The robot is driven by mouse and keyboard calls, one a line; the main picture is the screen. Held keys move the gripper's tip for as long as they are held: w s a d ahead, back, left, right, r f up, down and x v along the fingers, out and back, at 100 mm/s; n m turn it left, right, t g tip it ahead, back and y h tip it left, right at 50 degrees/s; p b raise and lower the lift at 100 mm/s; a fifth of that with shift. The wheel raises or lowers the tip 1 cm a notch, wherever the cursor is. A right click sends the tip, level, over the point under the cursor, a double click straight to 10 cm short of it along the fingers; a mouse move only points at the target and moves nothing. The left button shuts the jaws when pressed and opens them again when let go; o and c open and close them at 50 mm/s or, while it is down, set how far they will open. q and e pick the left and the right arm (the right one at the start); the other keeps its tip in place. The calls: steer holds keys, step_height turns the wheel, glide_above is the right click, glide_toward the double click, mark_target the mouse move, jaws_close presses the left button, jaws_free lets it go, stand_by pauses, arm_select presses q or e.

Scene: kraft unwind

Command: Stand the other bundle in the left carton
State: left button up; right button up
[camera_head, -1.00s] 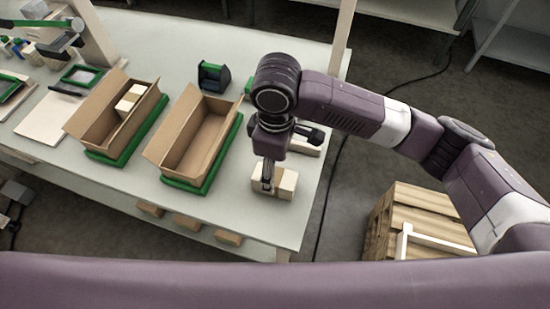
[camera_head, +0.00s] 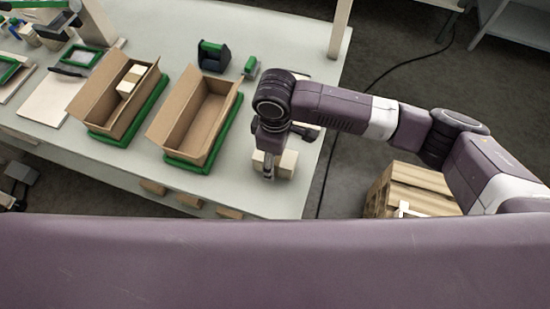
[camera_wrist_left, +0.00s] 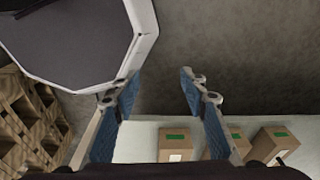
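The left carton (camera_head: 91,113) is open and brown and sits tilted in a green-edged stand. A pale bundle (camera_head: 131,80) is inside it, towards its far end. The other pale bundle (camera_head: 286,165) lies on the table near the front right corner. My right gripper (camera_head: 268,172) points down at this bundle, with pale parts showing on both sides of it. Whether its fingers are closed on the bundle I cannot tell. My left gripper (camera_wrist_left: 158,88) is open and empty in the left wrist view; it is not seen in the head view.
A second open carton (camera_head: 172,140), empty, stands between the left carton and my right gripper. A dark green-edged holder (camera_head: 212,55) and a small green item (camera_head: 250,66) are behind it. A wooden crate (camera_head: 410,185) is on the floor at right. Several boxes (camera_wrist_left: 176,145) show below my left gripper.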

steer(key=c, duration=1.2)
steer(key=shift+c, duration=1.2)
arm_select(q)
steer(key=shift+s+a+f, duration=0.1)
steer(key=shift+s, duration=0.8)
arm_select(e)
steer(key=shift+r, duration=0.15)
